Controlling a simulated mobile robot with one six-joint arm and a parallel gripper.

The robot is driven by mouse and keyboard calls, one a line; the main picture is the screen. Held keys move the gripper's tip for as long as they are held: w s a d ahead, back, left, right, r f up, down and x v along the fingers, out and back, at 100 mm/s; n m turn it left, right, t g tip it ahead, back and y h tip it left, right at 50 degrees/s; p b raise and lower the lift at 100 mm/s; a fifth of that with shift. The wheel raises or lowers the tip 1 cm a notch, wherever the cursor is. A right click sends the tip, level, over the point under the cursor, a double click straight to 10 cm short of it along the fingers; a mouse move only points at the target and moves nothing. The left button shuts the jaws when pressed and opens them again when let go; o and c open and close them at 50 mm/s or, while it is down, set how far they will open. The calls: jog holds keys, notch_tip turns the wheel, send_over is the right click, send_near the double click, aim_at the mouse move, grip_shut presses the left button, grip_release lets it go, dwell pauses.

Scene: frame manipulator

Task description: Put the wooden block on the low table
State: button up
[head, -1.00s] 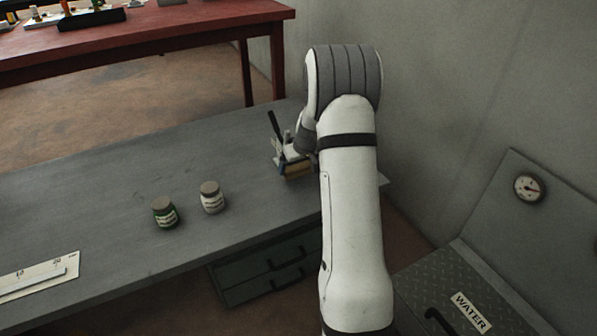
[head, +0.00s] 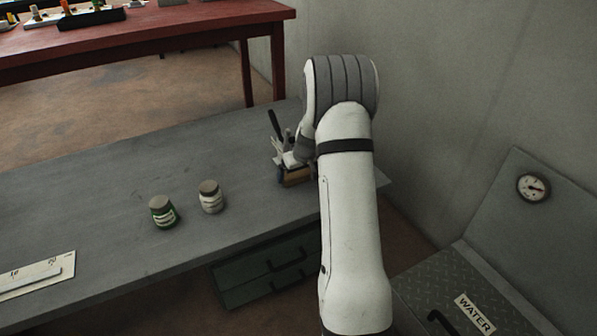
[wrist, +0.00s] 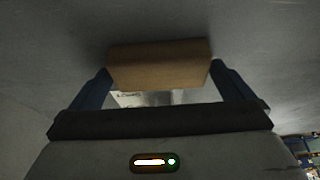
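The wooden block (wrist: 160,64) is a plain tan block between the two blue fingers of my gripper (wrist: 161,73) in the wrist view. A finger meets each end of it, so the gripper looks shut on it. Grey tabletop shows close around it; I cannot tell whether the block touches it. In the head view my gripper (head: 293,162) is at the far right end of the grey table (head: 100,190), partly hidden by my arm. The red table (head: 150,30) stands behind. The frames do not settle which one is called low.
A dark-handled holder or tool (head: 275,125) stands right by my gripper. A green jar (head: 162,212) and a white jar (head: 211,197) stand left of it. A ruled white plate (head: 35,275) lies at lower left. A box marked WATER (head: 473,313) is at right, near the wall.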

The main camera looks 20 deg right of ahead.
jog(key=shift+r, duration=0.15)
jog(key=shift+s+r+p, duration=0.1)
jog(key=shift+r+p, duration=0.25)
jog(key=p+v, duration=0.3)
jog(key=v, duration=0.8)
jog(key=s+a+r+g, duration=0.1)
jog(key=s+a+r, duration=0.7)
jog(key=s+a, duration=0.45)
jog(key=s+a+g, duration=0.1)
jog(key=s+a, duration=0.2)
jog(key=s, duration=0.6)
jog(key=s+a+r+g, duration=0.1)
jog(key=s+a, duration=0.2)
jog(key=s, duration=0.6)
jog(key=shift+s+a+r, duration=0.1)
jog(key=shift+a, duration=0.05)
